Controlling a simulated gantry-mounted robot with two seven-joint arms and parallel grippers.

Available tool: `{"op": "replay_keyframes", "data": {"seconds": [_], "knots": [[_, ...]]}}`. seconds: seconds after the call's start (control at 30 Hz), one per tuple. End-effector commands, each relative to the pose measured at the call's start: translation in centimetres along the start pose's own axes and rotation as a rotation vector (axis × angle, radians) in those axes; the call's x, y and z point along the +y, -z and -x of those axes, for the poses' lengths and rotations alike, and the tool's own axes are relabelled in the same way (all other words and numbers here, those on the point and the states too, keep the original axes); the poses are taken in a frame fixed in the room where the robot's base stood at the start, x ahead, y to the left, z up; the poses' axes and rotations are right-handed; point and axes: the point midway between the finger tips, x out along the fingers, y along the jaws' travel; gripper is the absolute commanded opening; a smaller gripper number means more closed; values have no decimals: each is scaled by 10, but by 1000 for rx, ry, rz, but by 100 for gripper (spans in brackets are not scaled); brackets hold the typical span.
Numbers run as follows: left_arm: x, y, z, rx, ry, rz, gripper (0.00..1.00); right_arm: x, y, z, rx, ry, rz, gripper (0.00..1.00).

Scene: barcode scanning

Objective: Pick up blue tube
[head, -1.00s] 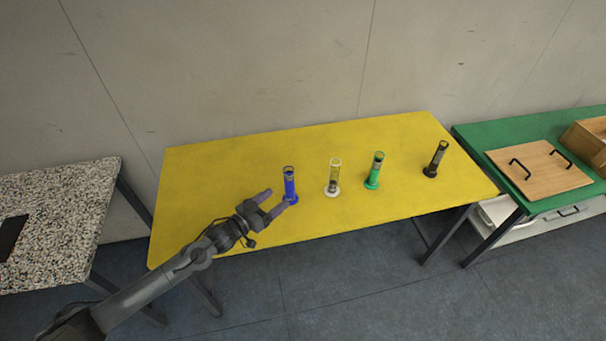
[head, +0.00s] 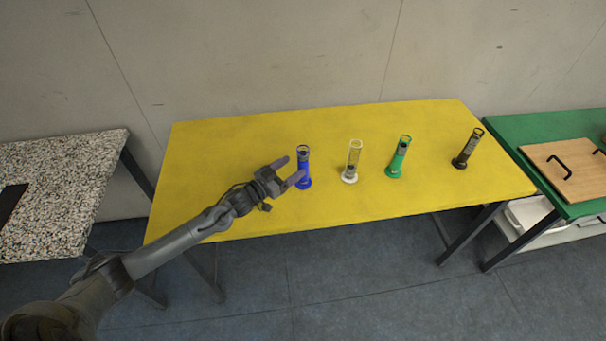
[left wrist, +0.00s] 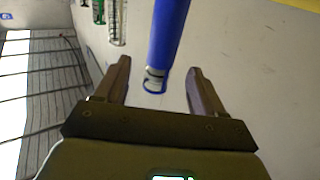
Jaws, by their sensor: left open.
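The blue tube (head: 303,168) stands upright on the yellow table (head: 230,150), the leftmost of the tubes there. My left gripper (head: 293,171) is at its left side in the head view, with its fingers pointing toward it. In the left wrist view the blue tube (left wrist: 165,45) lies ahead, with its near end between and just beyond the two fingertips of my left gripper (left wrist: 158,75). The left gripper is open and empty. My right gripper does not show.
To the right of the blue tube stand a clear tube with a white base (head: 351,162), a green tube (head: 399,157) and a black tube (head: 467,149). A green table (head: 520,130) with a wooden board (head: 565,175) is at the right. A speckled table (head: 60,180) is at the left.

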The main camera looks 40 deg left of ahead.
Motion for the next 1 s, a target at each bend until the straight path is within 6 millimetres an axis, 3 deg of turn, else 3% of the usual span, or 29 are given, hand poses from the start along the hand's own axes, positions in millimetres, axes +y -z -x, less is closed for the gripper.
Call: {"op": "replay_keyframes", "data": {"seconds": [0.03, 0.1, 0.23, 0.53, 1.0], "knots": [[0, -12, 0, 0, 2, 0, 69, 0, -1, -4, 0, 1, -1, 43], [0, -17, -4, 3, 1, -1, 69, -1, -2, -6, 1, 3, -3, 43], [0, -16, -18, 3, 1, -1, 69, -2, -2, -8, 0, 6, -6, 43], [0, -16, -30, 1, 0, 0, 69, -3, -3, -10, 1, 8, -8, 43], [0, -15, -74, 1, 1, -1, 69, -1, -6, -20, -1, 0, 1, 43]]}}
